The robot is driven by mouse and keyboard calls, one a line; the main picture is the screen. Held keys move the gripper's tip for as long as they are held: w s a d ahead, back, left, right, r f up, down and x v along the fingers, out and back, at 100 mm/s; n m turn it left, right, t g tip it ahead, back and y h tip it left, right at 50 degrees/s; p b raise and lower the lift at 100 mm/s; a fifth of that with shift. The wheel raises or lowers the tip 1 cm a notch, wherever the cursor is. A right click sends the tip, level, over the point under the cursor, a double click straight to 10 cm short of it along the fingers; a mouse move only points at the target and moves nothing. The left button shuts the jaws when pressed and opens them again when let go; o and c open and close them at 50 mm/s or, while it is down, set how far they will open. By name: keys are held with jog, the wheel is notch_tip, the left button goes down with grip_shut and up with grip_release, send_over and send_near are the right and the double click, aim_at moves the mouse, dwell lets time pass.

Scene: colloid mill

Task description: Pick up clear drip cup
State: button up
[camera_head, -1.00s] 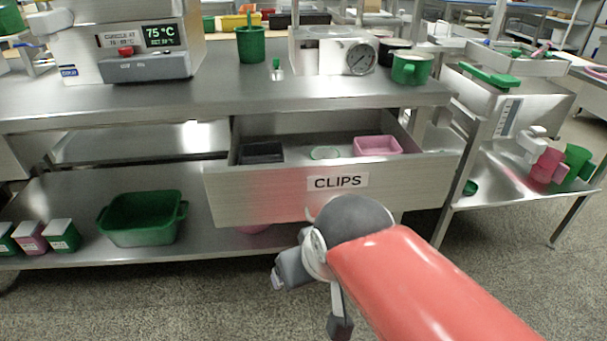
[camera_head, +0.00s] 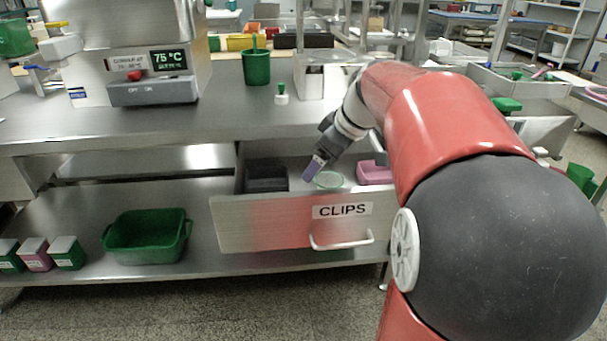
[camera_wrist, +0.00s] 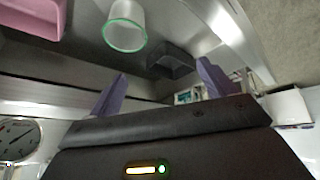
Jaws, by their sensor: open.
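The clear drip cup (camera_head: 328,180) stands in the open drawer labelled CLIPS, between a black tray and a pink tray. Its green rim and translucent body show in the wrist view, where the cup (camera_wrist: 125,30) lies beyond my fingers and apart from them. My gripper (camera_head: 312,168) has its purple fingertips over the drawer, just left of the cup in the head view. In the wrist view my gripper (camera_wrist: 160,92) has its two fingers wide apart with nothing between them.
The drawer (camera_head: 270,222) has a white handle at its front. The black tray (camera_head: 266,180) is left of the cup, the pink tray (camera_head: 374,174) right of it. The counter edge (camera_head: 150,140) lies behind and above the drawer. A green tub (camera_head: 146,238) sits on the lower shelf.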

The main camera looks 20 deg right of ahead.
jog(key=n+y, duration=0.1)
send_near(329, 184)
jog(key=s+a, duration=0.1)
jog(key=a, duration=0.1)
jog(key=shift+g+y, duration=0.3)
jog(key=b+x, duration=0.2)
jog(key=x, duration=0.5)
jog(key=shift+w+f+b, duration=0.15)
jog(key=shift+f+b, duration=0.2)
jog(key=shift+f, duration=0.05)
jog(key=shift+d, duration=0.1)
jog(key=shift+c, duration=0.4)
jog(key=shift+r, duration=0.1)
jog(key=c, duration=1)
